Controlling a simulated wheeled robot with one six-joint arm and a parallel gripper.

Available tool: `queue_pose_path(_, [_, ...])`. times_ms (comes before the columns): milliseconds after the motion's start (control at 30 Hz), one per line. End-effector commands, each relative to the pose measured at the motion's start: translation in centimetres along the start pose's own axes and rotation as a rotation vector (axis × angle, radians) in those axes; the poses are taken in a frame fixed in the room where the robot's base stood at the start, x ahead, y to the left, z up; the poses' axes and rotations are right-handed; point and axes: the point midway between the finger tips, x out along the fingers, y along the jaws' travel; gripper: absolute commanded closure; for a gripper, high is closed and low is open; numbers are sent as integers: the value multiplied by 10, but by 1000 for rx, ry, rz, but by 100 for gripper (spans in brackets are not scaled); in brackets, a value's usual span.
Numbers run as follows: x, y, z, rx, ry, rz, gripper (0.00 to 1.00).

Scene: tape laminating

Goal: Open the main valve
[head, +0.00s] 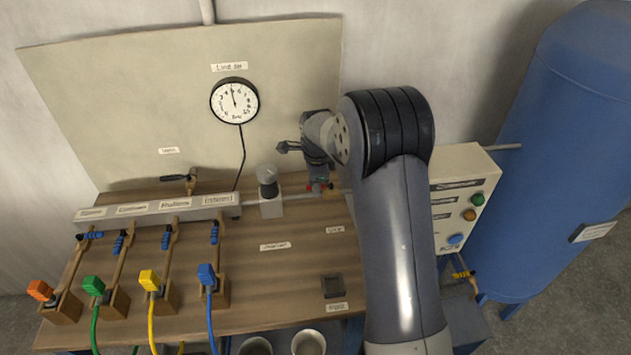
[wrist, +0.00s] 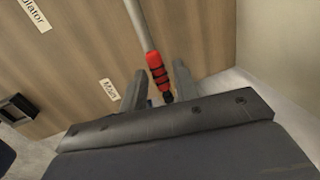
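The main valve's red handle (wrist: 156,68) with black bands shows in the wrist view, at the end of a grey pipe beside a label reading "Main" (wrist: 109,89). My gripper (wrist: 162,77) is open, with one finger on each side of the handle and visible gaps between. Whether a finger touches it I cannot tell. In the head view my gripper (head: 318,181) is low over the pipe at the right part of the wooden board, with small red bits of the handle showing around it. The valve body is mostly hidden.
Several blue-handled valves sit at the left of the board (head: 275,285), above coloured hose connectors. A regulator (head: 268,185) stands left of my gripper. A round gauge (head: 234,101) hangs behind. A button box (head: 465,205) and blue tank (head: 560,150) are at the right.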

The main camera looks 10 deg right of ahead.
Motion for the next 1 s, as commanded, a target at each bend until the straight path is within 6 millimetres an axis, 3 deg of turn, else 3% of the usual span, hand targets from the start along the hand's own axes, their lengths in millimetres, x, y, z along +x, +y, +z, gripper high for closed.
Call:
queue_pose_path(300, [0,1,0,-1,0,3,63])
queue_pose_path(433, [-8,0,0,-1,0,0,63])
queue_pose_path(800, [-79,0,0,-1,-1,-3,63])
queue_pose_path(1000, [-103,0,0,-1,0,0,63])
